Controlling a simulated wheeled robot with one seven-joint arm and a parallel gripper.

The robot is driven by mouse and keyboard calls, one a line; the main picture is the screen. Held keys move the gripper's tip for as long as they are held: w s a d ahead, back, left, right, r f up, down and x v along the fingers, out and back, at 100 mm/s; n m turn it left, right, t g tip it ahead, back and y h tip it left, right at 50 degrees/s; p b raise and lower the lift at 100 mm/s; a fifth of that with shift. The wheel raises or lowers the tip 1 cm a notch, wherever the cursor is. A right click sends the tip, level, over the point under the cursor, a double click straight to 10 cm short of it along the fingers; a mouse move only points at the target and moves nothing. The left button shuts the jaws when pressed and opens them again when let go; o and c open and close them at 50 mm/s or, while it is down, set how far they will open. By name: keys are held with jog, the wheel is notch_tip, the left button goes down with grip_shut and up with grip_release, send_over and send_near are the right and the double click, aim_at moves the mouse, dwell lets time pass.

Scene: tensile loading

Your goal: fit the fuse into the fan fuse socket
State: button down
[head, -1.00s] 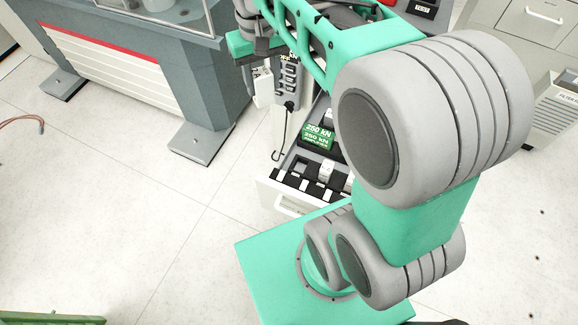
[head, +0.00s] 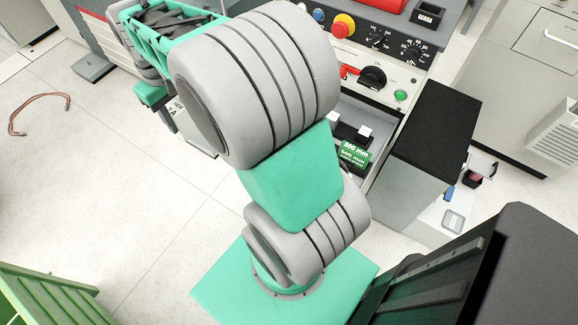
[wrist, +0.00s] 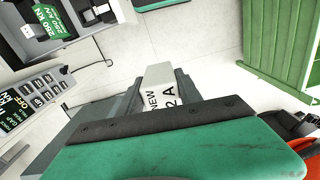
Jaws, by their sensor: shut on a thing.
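In the wrist view the fuse (wrist: 158,80), a pale block marked "NEW 2 A", sits between the fingers of my gripper (wrist: 160,98). The gripper is shut on it. The fuse is clear of the floor behind it. In the head view a white piece with a "2 A" mark (head: 177,112) shows just below the green gripper part, partly hidden by my arm. I cannot make out the fan fuse socket in either view.
A control panel (head: 385,55) with knobs and a red-and-yellow button stands at the top right. Below it an open drawer (head: 385,125) holds green-labelled parts. A dark-topped cabinet (head: 435,125) stands right of it. A green slatted crate (head: 45,295) is at lower left.

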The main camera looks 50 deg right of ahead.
jog(key=s+d+f, duration=0.8)
jog(key=d+f, duration=0.2)
jog(key=d, duration=0.2)
jog(key=s+d+f, duration=0.8)
jog(key=d+f, duration=0.2)
jog(key=d, duration=0.1)
jog(key=shift+n, duration=0.4)
jog(key=f, duration=0.3)
jog(key=s+f, duration=0.1)
jog(key=f, duration=0.6)
jog(key=shift+s+d+f, duration=0.15)
jog(key=shift+d+f, duration=0.05)
jog(key=shift+f, duration=0.05)
jog(key=c, duration=1.3)
grip_release()
jog(key=o, duration=0.5)
jog(key=shift+d+r, duration=0.1)
